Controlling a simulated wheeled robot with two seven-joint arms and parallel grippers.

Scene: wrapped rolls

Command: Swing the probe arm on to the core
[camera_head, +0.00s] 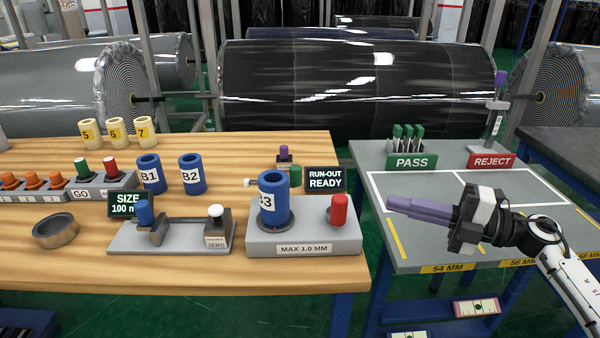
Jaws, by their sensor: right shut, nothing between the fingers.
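The blue core B3 (273,202) stands upright on the grey run-out tester (307,243), labelled MAX 1.0 MM. Behind it is a small stand with a purple knob (284,153), which looks like the probe arm. A small white tip (249,182) shows left of B3, apart from it in the picture. B3 hides the part between, so I cannot tell how they connect. My right gripper (392,208) is shut and empty, its purple fingers pointing left over the grey table, right of the tester. My left gripper is not in view.
A red knob (339,209) stands on the tester's right end. A green knob (295,175) and the RUN-OUT READY display (325,179) are behind. Cores B1 (150,175) and B2 (192,174) stand left. The grey table holds PASS (411,162) and REJECT (491,161) signs.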

